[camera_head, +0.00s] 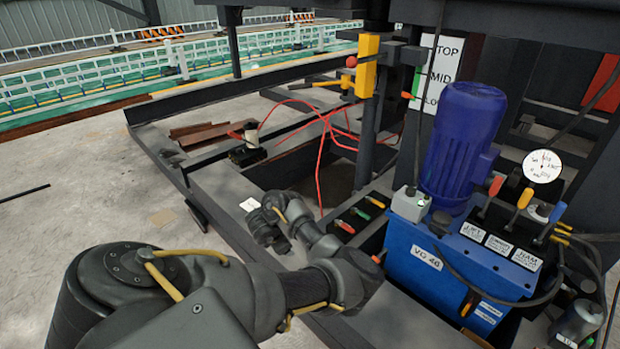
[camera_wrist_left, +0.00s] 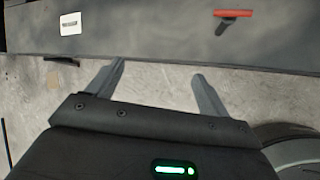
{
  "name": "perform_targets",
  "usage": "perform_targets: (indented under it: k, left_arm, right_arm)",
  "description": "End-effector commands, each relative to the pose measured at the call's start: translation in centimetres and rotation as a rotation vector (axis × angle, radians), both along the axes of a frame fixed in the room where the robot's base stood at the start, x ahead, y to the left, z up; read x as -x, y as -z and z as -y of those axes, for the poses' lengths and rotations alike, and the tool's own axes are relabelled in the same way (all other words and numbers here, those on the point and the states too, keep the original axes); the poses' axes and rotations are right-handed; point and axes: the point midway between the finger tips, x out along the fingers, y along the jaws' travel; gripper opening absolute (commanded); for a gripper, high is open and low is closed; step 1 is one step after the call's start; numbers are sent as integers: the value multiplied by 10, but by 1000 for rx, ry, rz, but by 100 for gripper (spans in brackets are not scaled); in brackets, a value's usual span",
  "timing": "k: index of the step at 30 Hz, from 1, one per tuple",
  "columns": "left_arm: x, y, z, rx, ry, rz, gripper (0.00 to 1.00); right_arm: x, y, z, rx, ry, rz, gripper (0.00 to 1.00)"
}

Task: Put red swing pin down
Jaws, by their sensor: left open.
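The red swing pin (camera_wrist_left: 234,14), with a red bar and a short dark shank, lies on a dark steel beam (camera_wrist_left: 150,35) at the top of the left wrist view. My left gripper (camera_wrist_left: 160,68) is open and empty. Its two fingers are spread apart below the beam in that view, with concrete between them, and the pin is beyond the right fingertip, apart from it. In the head view my left gripper (camera_head: 266,228) is over the frame beam, and its fingertips are hard to make out. I cannot pick out the pin there. My right gripper is not in view.
A white label (camera_head: 250,204) lies on the beam. A dark tray (camera_head: 352,232) with red, orange and green handles sits right of my wrist. A blue hydraulic unit (camera_head: 410,262) with levers stands further right. Red hoses (camera_head: 322,150) cross the frame opening.

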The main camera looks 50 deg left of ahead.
Motion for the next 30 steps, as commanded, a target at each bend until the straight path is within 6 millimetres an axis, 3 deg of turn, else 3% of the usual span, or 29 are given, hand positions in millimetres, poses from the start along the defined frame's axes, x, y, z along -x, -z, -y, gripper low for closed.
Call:
perform_targets:
  k: [1, 3, 5, 8, 11, 14, 17, 18, 21, 24, 27, 30]
  left_arm:
    - [26, -9, -33, -162, 69, -71, 79]
    - [44, -36, -68, -397, 218, -166, 79]
    - [49, -60, -83, -584, 373, -250, 79]
    - [40, -91, -76, -854, 685, -385, 79]
    - [23, -99, -33, -1070, 1051, -498, 79]
    - [19, -80, 40, -1223, 1459, -574, 79]
    - [39, -48, 124, -1320, 1872, -596, 79]
    - [52, -35, 155, -1342, 2020, -586, 79]
    - [96, -7, 224, -1355, 2333, -523, 79]
    - [136, 7, 270, -1349, 2550, -453, 79]
    - [164, 15, 298, -1337, 2679, -398, 79]
    - [178, 17, 311, -1333, 2740, -368, 79]
  right_arm:
    - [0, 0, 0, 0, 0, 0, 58]
    - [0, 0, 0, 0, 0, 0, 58]
    - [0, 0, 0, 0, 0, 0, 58]
    - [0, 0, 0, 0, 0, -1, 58]
    - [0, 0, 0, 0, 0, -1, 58]
    - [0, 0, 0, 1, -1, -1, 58]
    - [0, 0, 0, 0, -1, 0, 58]
    - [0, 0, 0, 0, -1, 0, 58]
    - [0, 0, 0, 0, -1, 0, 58]
    - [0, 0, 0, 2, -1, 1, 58]
    - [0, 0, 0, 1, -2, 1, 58]
    - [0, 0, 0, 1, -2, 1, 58]
